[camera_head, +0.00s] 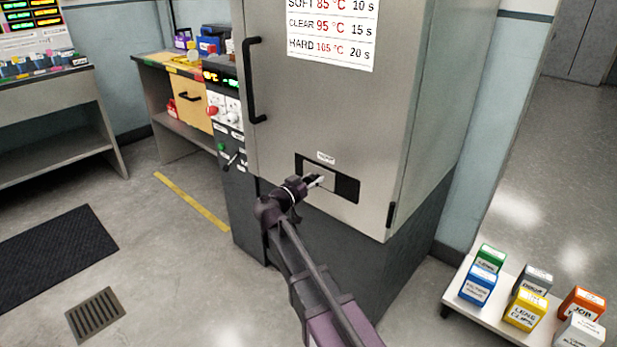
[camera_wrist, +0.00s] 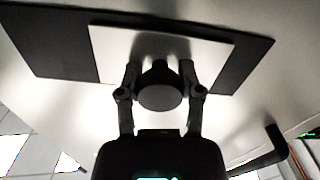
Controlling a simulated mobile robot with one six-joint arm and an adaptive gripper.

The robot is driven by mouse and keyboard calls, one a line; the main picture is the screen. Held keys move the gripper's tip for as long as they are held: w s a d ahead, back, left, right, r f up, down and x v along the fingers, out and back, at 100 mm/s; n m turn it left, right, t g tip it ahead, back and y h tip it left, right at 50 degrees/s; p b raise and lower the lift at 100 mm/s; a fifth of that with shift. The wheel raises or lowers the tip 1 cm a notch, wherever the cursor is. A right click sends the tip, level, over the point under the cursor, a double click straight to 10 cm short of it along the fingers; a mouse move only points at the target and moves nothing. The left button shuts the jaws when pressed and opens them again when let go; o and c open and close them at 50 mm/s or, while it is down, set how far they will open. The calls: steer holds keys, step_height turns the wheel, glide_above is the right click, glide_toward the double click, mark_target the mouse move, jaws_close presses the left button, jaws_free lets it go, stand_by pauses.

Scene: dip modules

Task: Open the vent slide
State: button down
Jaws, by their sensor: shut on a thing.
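The vent slide is a light grey plate (camera_head: 325,171) in a dark rectangular vent opening (camera_head: 347,188), low on the front of the grey oven cabinet. In the head view, a wider dark area shows right of the plate and a narrow one left of it. In the wrist view, the plate (camera_wrist: 112,55) has dark areas (camera_wrist: 45,45) on both sides. A round dark knob (camera_wrist: 160,96) stands out from the plate. My gripper (camera_wrist: 160,84) is shut on the knob, one finger on each side. In the head view, my gripper (camera_head: 315,182) reaches the plate and largely hides the knob.
The cabinet door has a black vertical handle (camera_head: 251,80) at upper left. A control panel (camera_head: 226,105) with knobs stands left of the cabinet. A low white shelf (camera_head: 456,298) with several coloured boxes stands at lower right.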

mark_target(341, 185)
steer(key=s+d, duration=0.1)
steer(key=d, duration=0.1)
steer(key=s+d, duration=0.3)
steer(key=d, duration=0.1)
steer(key=shift+s, duration=0.3)
steer(key=shift+c, duration=1.3)
jaws_free()
steer(key=shift+d, duration=0.1)
steer(key=shift+s+a, duration=0.15)
steer(key=shift+a, duration=0.1)
steer(key=v, duration=1.1)
steer(key=shift+s+a, duration=0.2)
steer(key=shift+s, duration=0.05)
